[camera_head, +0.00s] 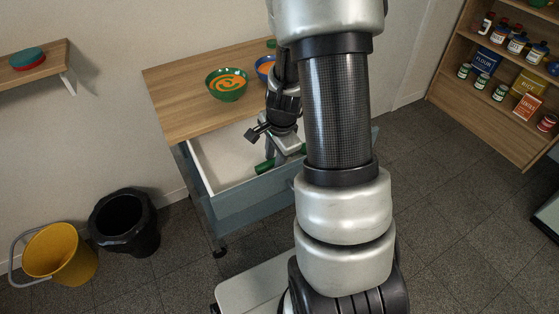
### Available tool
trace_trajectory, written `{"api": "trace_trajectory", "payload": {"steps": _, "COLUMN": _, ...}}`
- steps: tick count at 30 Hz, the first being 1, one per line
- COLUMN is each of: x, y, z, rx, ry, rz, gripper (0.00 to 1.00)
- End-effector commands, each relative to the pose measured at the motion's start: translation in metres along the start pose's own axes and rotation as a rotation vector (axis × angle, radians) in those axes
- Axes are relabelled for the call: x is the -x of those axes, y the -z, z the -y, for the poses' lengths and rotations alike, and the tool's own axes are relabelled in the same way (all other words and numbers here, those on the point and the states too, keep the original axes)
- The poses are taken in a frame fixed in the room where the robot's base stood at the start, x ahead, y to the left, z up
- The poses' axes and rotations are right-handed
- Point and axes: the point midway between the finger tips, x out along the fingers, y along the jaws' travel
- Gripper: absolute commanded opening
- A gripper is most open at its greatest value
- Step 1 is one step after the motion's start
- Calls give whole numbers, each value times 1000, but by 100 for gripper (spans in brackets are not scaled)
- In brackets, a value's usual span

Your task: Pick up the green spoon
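A green object (264,166), which may be the green spoon, lies in the open drawer (215,170) near its front wall. Only part of it shows, and its shape is not clear. Another bit of green (303,149) shows to the right of my gripper; I cannot tell if it is the same object. My gripper (281,158) reaches down into the drawer next to the green. Its fingertips are small and partly hidden, so I cannot tell if they are open or shut, or if they touch it.
A green bowl (228,86) with orange contents stands on the wooden counter (180,97) above the drawer. A blue bowl (264,68) is partly hidden behind my arm. A black bin (125,222) and yellow bucket (60,255) stand at left. A stocked shelf (460,95) is at right.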

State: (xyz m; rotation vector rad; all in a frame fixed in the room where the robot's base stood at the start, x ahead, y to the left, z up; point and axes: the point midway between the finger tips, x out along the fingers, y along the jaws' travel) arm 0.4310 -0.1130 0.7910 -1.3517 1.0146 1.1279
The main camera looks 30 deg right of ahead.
Motion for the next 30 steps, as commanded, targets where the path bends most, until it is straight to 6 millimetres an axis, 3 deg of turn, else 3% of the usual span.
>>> {"api": "trace_trajectory", "payload": {"steps": 1, "x": 0, "y": 0, "z": 0, "rx": 0, "ry": 0, "rz": 0, "gripper": 24}}
{"api": "trace_trajectory", "payload": {"steps": 5, "x": 0, "y": 0, "z": 0, "rx": 0, "ry": 0, "rz": 0, "gripper": 2}}
{"api": "trace_trajectory", "payload": {"steps": 6, "x": 0, "y": 0, "z": 0, "rx": 0, "ry": 0, "rz": 0, "gripper": 0}}
{"api": "trace_trajectory", "payload": {"steps": 17, "x": 6, "y": 0, "z": 2, "rx": 1, "ry": 2, "rz": -1, "gripper": 0}}
{"api": "trace_trajectory", "payload": {"steps": 30, "x": 84, "y": 0, "z": 18, "rx": 1, "ry": 4, "rz": -1, "gripper": 0}}
